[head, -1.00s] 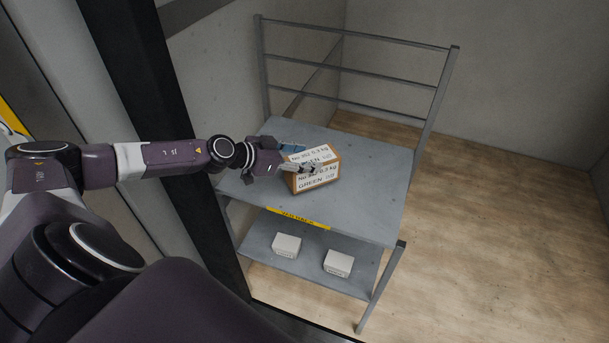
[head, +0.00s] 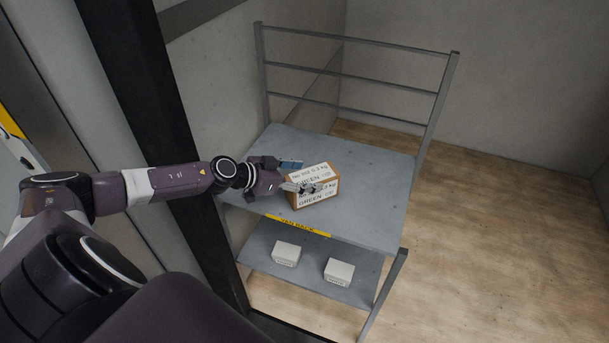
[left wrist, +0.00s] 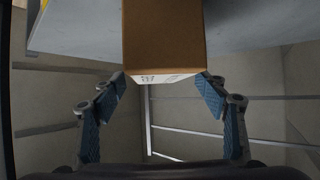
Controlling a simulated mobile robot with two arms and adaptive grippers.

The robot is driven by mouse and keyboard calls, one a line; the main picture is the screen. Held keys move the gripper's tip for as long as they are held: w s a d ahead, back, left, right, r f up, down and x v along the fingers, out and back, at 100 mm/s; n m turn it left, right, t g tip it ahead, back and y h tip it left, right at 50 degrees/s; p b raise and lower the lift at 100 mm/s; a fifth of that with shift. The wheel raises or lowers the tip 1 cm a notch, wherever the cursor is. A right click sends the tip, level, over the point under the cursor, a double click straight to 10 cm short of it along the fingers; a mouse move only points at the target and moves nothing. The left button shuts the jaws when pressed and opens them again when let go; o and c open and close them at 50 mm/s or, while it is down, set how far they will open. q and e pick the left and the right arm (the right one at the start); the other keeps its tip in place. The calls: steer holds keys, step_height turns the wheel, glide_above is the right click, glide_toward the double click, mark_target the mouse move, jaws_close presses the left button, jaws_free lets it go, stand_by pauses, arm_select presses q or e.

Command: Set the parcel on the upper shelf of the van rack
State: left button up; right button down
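The parcel (head: 316,195) is a brown box with white labels reading GREEN, over the upper shelf (head: 372,200) of the grey van rack. I cannot tell whether its underside touches the shelf. My left gripper (head: 308,188) reaches in from the left with its fingers at the parcel's sides. In the left wrist view the parcel (left wrist: 165,35) fills the top middle, and the blue-padded fingers of my left gripper (left wrist: 163,80) are spread to its width, tips against its near end. The far parts of the fingers are partly hidden. My right gripper is not in view.
Two small white boxes (head: 287,253) (head: 339,272) sit on the lower shelf (head: 312,270). A dark post (head: 150,110) stands left of the rack. The upper shelf's right side is clear.

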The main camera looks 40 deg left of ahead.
mark_target(291, 176)
arm_select(q)
steer(key=shift+r, duration=0.1)
steer(key=shift+s+a+r, duration=0.1)
steer(key=shift+s+a, duration=0.15)
steer(key=shift+s, duration=0.2)
steer(key=shift+b+v, duration=0.95)
steer(key=shift+v, duration=0.85)
steer(key=p+v, duration=0.4)
steer(key=v, duration=0.3)
steer(key=shift+s+r, duration=0.2)
steer(key=shift+r, duration=0.05)
steer(key=shift+f, duration=0.1)
